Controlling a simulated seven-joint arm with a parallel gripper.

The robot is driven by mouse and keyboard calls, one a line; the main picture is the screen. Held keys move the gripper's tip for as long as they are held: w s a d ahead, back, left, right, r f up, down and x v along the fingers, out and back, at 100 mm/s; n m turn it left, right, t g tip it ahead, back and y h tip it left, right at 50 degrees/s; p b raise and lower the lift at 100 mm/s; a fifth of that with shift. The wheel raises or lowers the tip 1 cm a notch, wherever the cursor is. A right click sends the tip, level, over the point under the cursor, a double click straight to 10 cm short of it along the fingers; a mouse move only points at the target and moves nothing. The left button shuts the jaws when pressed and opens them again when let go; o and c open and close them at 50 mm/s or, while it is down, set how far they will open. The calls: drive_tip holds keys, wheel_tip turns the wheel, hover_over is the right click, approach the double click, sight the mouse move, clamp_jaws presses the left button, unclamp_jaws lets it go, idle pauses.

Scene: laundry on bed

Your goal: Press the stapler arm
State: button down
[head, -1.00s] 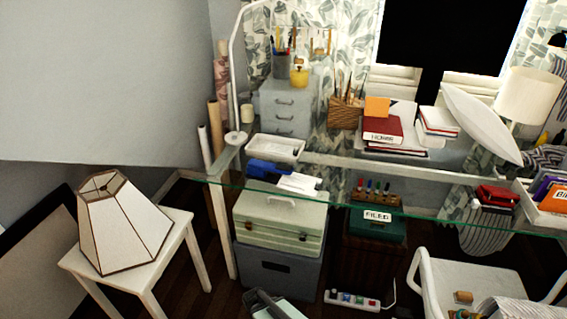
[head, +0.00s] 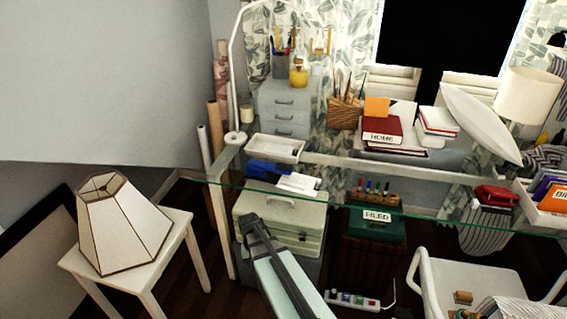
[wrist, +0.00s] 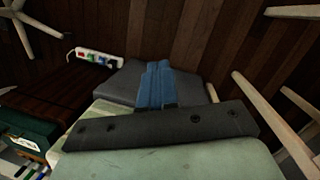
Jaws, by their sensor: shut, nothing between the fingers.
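A blue object (head: 268,172) that looks like the stapler lies on the glass desk (head: 340,205) in the head view, with a white card in front of it. Its details are too small to tell. My gripper (head: 250,217) is in front of the desk's front edge in the head view, over the pale green case, below the blue object in the picture. In the wrist view its two bluish fingers (wrist: 155,64) lie side by side, shut and empty, beyond a dark bar. No stapler is recognisable in the wrist view.
A white tray (head: 275,149) stands behind the blue object, and the white card (head: 298,183) lies close in front. A white lamp stand (head: 235,138) rises at the left. Red books (head: 382,130) are further right. A power strip (head: 352,301) lies on the floor.

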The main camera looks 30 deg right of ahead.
drive_tip(key=w+d+r+m+t, duration=0.1)
drive_tip(key=w+d+r, duration=0.3)
drive_tip(key=r, duration=1)
drive_tip(key=w+d+r+m+t+h, duration=0.1)
drive_tip(key=w+d+r, duration=0.4)
drive_tip(key=r, duration=0.9)
drive_tip(key=w+d+r+m+t+h, duration=0.1)
drive_tip(key=w+d+r, duration=0.4)
drive_tip(key=r, duration=0.9)
drive_tip(key=d+m+t, duration=0.1)
drive_tip(key=d+m, duration=0.1)
drive_tip(key=d, duration=0.1)
drive_tip(key=shift+w+d+r+m, duration=0.25)
drive_tip(key=shift+d+r+m, duration=0.05)
drive_tip(key=shift+m, duration=0.1)
drive_tip(key=shift+f, duration=0.1)
hover_over(284, 168)
drive_tip(key=f, duration=1.1)
drive_tip(key=shift+s+a+f, duration=0.25)
drive_tip(key=shift+s+f, duration=0.05)
drive_tip(key=shift+s, duration=0.05)
drive_tip(key=shift+f, duration=0.9)
drive_tip(key=shift+t, duration=0.3)
